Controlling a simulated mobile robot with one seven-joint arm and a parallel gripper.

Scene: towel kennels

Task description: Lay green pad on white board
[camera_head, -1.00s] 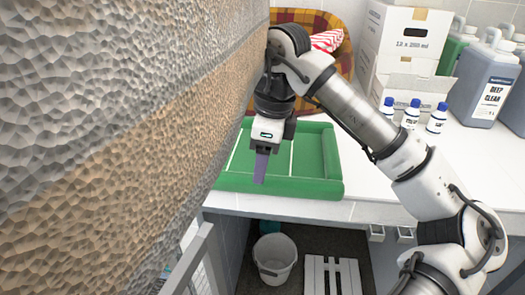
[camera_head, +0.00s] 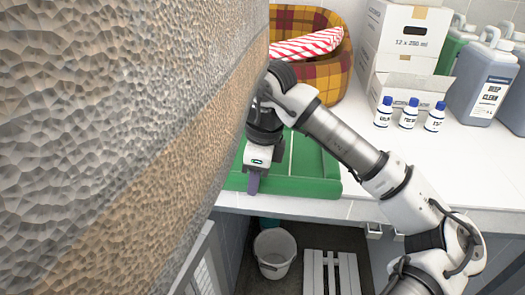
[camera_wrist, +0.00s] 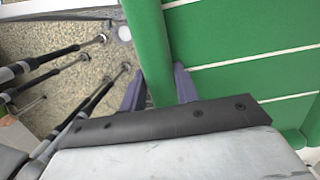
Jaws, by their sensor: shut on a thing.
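The green pad (camera_head: 303,186) lies on the white counter, its front edge close to the counter's front edge. It has a thick raised rim and white lines across it. My gripper (camera_head: 253,184) points down at the pad's front rim, left of its middle. In the wrist view, the purple fingers of my gripper (camera_wrist: 158,88) stand on either side of the rim of the green pad (camera_wrist: 150,50) and are shut on it. A white slatted board (camera_head: 331,272) lies low under the counter. The pad's left part is hidden behind a rough surface.
A large rough grey and tan surface (camera_head: 110,140) blocks the left. A checked bed (camera_head: 335,85) with a red-striped item (camera_head: 305,45) stands behind the pad. Small bottles (camera_head: 408,115), boxes (camera_head: 405,40) and jugs (camera_head: 487,85) stand right. A white bucket (camera_head: 273,252) sits beside the board.

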